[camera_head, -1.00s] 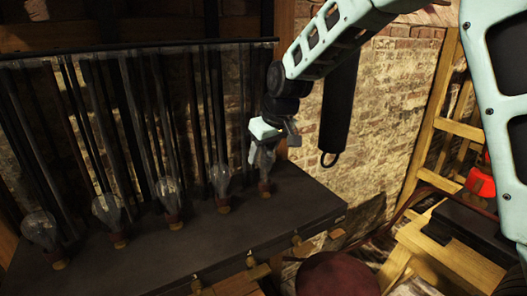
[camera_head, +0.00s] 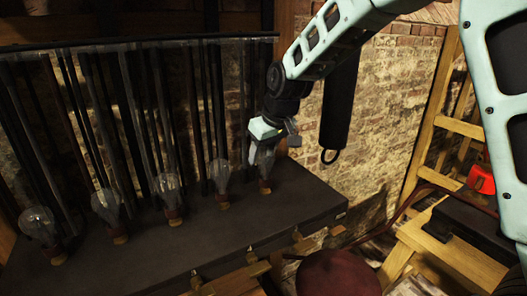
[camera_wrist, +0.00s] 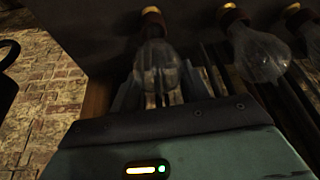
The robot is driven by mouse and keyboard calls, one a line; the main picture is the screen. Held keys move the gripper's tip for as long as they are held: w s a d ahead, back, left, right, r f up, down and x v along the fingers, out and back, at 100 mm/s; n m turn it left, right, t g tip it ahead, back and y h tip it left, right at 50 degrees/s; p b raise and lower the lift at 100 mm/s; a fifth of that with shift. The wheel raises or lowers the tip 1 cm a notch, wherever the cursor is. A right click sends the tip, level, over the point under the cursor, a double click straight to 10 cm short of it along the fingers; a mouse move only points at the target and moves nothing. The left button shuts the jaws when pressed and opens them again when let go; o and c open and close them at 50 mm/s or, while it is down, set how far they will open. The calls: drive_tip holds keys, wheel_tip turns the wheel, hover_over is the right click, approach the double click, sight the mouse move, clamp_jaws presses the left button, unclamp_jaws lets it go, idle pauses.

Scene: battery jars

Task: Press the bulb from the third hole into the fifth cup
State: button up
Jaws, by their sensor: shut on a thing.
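My gripper (camera_head: 267,148) is shut on the clear glass bulb (camera_head: 265,166) at the right end of a row of bulbs. In the wrist view the two fingers of my gripper (camera_wrist: 160,88) lie on both sides of this bulb (camera_wrist: 158,62). The bulb stands about upright, its base down at a small brass-coloured cup (camera_head: 265,189) on the dark bench top. I cannot tell how deep its base sits in the cup. Several other bulbs stand to the left, the nearest (camera_head: 220,174) close by, the farthest (camera_head: 40,226) at the left end.
The dark bench top (camera_head: 270,225) is bare in front of the row. Dark upright rods (camera_head: 160,120) stand close behind the bulbs. A dark long object (camera_head: 339,105) hangs by the brick wall to the right. A dark red round seat (camera_head: 338,274) and wooden furniture (camera_head: 445,255) stand at the right.

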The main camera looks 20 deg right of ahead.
drive_tip(key=o, duration=1.1)
drive_tip(key=shift+o, duration=0.2)
drive_tip(key=b+v, duration=0.5)
drive_tip(key=v, duration=1.2)
drive_tip(key=s+a+f+n+g+b, duration=0.2)
drive_tip(key=s+a+f, duration=0.7)
drive_tip(key=s+f, duration=0.4)
drive_tip(key=s+f+n+g+h+b, duration=0.1)
drive_tip(key=s+f+g+b, duration=0.1)
drive_tip(key=s+f, duration=1.3)
drive_tip(key=shift+s+d, duration=0.2)
drive_tip(key=shift+s, duration=0.65)
